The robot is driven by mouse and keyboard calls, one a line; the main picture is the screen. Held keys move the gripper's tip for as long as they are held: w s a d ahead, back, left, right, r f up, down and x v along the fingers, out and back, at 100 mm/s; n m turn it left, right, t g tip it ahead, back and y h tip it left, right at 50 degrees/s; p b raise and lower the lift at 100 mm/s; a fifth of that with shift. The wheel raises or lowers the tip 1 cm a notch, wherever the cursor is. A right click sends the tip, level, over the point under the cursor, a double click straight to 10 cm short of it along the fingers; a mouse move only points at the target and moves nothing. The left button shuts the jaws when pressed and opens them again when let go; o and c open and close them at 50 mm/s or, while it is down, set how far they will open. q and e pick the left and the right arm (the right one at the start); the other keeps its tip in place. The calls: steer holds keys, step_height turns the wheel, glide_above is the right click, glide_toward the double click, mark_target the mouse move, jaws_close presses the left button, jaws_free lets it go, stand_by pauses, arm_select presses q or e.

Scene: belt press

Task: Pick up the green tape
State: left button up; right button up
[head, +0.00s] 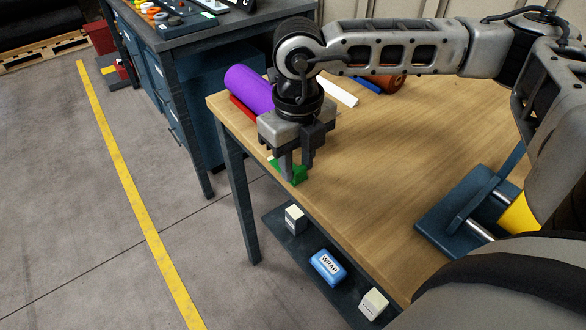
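The green tape (299,175) lies on the wooden table near its left edge, partly hidden by my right gripper. My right gripper (297,166) points down at it, with its fingertips at the tape's height. The two fingers stand apart, and green shows between them and on the outer side of the left-hand finger. Whether the fingers press on the tape I cannot tell. My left gripper is out of view.
The wooden table (390,165) has a purple roll (247,88), a red item (243,108), a white stick (340,92) and a blue item (367,86) behind the gripper. A blue press (456,222) stands at right. A low shelf (272,217) holds boxes. The table's middle is clear.

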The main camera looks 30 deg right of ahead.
steer(key=c, duration=0.4)
steer(key=shift+c, duration=0.2)
steer(key=shift+r, duration=0.1)
steer(key=shift+r, duration=0.6)
steer(key=s+a+r, duration=0.9)
steer(key=s+r, duration=0.2)
steer(key=shift+r+b, duration=0.35)
steer(key=shift+b, duration=0.1)
steer(key=shift+w, duration=0.1)
